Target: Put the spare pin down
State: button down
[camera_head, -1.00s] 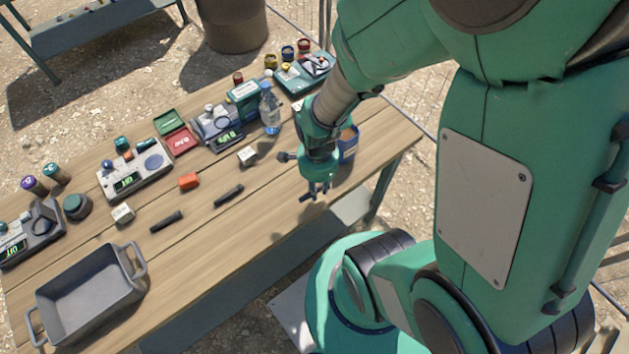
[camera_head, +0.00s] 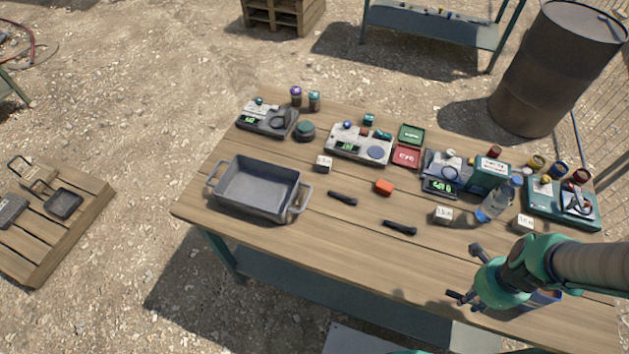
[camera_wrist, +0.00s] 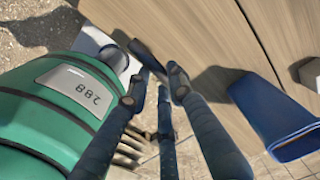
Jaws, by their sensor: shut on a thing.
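My gripper (camera_head: 466,299) is at the lower right in the head view, above the table near its front edge. In the wrist view its dark fingers (camera_wrist: 160,82) close on a dark, narrow pin (camera_wrist: 146,56), partly hidden by the fingertips. Two similar black pins, one left (camera_head: 342,198) and one right (camera_head: 400,228), lie on the wooden table (camera_head: 330,245).
A grey tray (camera_head: 258,205) stands on the left of the table. Instruments line the back. A blue container (camera_wrist: 275,115) is right of my fingers in the wrist view.

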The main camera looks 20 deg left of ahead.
jog(key=shift+w, duration=0.15)
jog(key=shift+w+a+r, duration=0.15)
jog(key=shift+w+a, duration=0.25)
jog(key=shift+w, duration=0.15)
jog(key=w+a+r+n+p, duration=0.1)
jog(key=w+a+r+n, duration=0.15)
jog(key=w+a, duration=0.8)
jog(key=w+a+r+n, duration=0.1)
jog(key=w+a+n, duration=0.2)
jog(key=w+a, duration=0.75)
jog(key=s+a+r+n, duration=0.1)
jog(key=s+a, duration=0.3)
jog(key=a, duration=1.5)
jog(key=s+a+r+n+y, duration=0.1)
jog(key=s+a+n, duration=0.2)
jog(key=a, duration=1.6)
jog(key=shift+s+p, duration=0.45)
jog(key=shift+s, duration=0.1)
jog(key=shift+f+b, duration=0.45)
jog(key=shift+f, duration=2.05)
